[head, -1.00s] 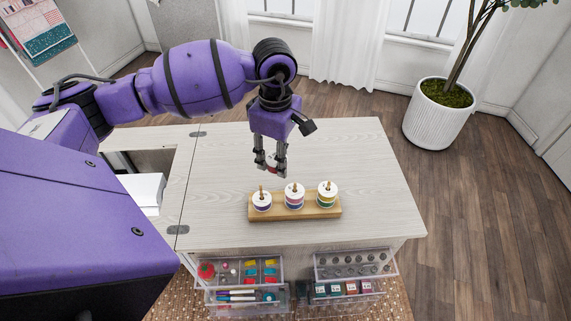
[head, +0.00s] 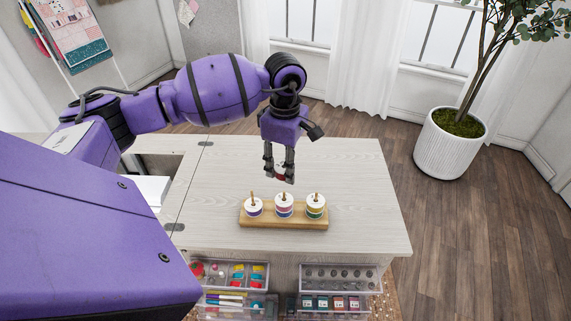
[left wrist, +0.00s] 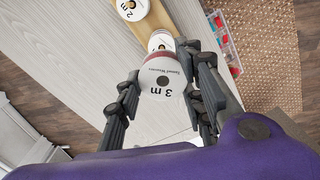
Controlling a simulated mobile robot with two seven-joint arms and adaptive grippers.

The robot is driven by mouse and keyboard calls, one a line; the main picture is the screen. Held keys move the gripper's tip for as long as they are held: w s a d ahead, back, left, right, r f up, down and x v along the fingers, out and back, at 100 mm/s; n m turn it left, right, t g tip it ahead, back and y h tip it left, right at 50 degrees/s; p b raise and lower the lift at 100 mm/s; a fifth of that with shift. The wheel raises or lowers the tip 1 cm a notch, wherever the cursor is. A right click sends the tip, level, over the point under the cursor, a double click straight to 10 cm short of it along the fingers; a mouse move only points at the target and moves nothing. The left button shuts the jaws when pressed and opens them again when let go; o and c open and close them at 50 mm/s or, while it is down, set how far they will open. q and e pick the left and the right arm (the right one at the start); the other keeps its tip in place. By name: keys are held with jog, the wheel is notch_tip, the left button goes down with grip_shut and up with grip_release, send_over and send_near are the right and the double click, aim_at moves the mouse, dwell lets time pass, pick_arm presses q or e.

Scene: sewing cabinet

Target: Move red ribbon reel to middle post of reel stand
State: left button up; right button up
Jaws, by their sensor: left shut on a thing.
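My left gripper (head: 279,178) is shut on the red ribbon reel (left wrist: 163,79), above the table behind the reel stand. In the left wrist view the reel has a white face marked "3 m" and a little red at its edge. The held reel is apart from the stand in the head view. My right gripper is not in view.
The left reel (head: 254,212) shows purple, the middle reel (head: 284,211) pink and blue, the right reel (head: 315,213) yellow and green. The pale tabletop (head: 350,175) is clear around the stand. Open clear drawers (head: 340,272) jut out below the front edge.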

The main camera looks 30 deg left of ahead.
pick_arm(q)
jog(key=shift+a+f, duration=0.1)
jog(key=shift+f, duration=0.4)
notch_tip(320, 180, down, 4)
jog(key=shift+s+f+b, duration=0.1)
jog(key=shift+f+b, duration=0.1)
jog(key=shift+b, duration=0.6)
jog(key=shift+r, duration=0.35)
jog(key=shift+f, duration=0.75)
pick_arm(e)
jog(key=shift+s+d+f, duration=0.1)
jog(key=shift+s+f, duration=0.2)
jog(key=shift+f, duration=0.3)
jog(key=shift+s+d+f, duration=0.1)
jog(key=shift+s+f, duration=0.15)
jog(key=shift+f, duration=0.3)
pick_arm(q)
jog(key=shift+f+b, duration=0.15)
jog(key=shift+b, duration=0.2)
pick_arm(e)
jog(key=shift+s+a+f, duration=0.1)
pick_arm(q)
jog(key=shift+f, duration=0.35)
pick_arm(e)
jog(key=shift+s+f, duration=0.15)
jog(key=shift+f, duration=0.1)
pick_arm(q)
jog(key=shift+f, duration=0.1)
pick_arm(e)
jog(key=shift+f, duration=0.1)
